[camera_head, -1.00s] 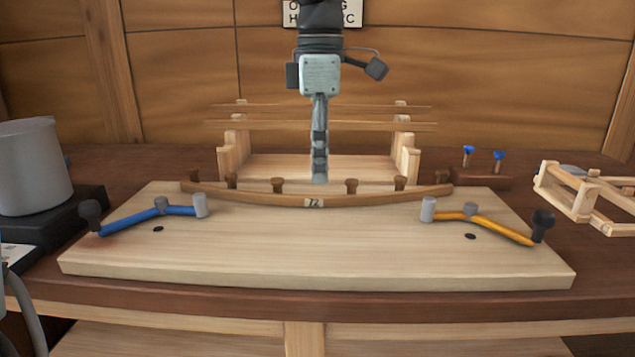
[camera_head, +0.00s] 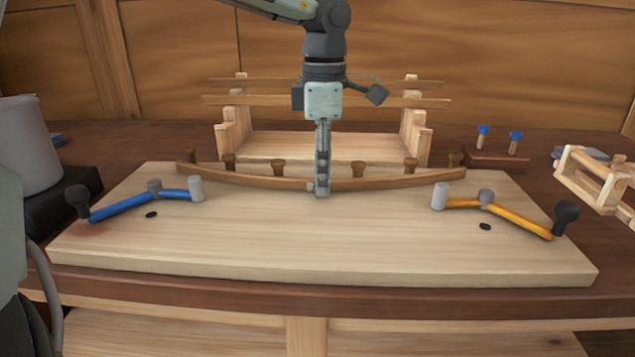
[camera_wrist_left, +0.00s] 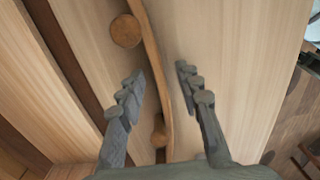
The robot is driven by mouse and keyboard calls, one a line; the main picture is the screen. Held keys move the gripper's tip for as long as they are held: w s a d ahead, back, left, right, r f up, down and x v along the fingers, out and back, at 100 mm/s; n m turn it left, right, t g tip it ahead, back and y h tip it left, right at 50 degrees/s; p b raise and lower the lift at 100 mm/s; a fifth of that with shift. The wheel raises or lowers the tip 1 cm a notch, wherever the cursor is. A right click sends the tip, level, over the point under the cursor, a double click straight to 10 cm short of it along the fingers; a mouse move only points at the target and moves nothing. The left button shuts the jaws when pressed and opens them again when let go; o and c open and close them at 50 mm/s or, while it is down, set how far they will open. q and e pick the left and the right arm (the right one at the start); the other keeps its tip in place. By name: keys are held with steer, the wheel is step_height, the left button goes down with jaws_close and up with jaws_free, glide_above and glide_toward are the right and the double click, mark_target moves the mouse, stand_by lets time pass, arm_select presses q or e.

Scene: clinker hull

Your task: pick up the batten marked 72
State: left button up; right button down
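The batten (camera_head: 400,182) is a thin brown strip, bowed along a row of round wooden pegs on the pale board. Its pale label is mostly hidden behind my left gripper (camera_head: 322,188), which points straight down at the batten's middle. In the left wrist view the batten (camera_wrist_left: 152,55) runs between the two fingers of my left gripper (camera_wrist_left: 160,74). The fingers are apart, one on each side, with visible gaps to the strip.
The pale board (camera_head: 300,240) carries a blue-handled clamp (camera_head: 130,205) at left and an orange-handled one (camera_head: 515,220) at right. Behind stands a wooden rack (camera_head: 235,135) with thin strips across it. Wooden pegs (camera_head: 278,167) stand close behind the batten. The board's front is clear.

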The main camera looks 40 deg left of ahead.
arm_select(q)
jaws_close()
steer(key=shift+r, duration=0.1)
stand_by(0.4)
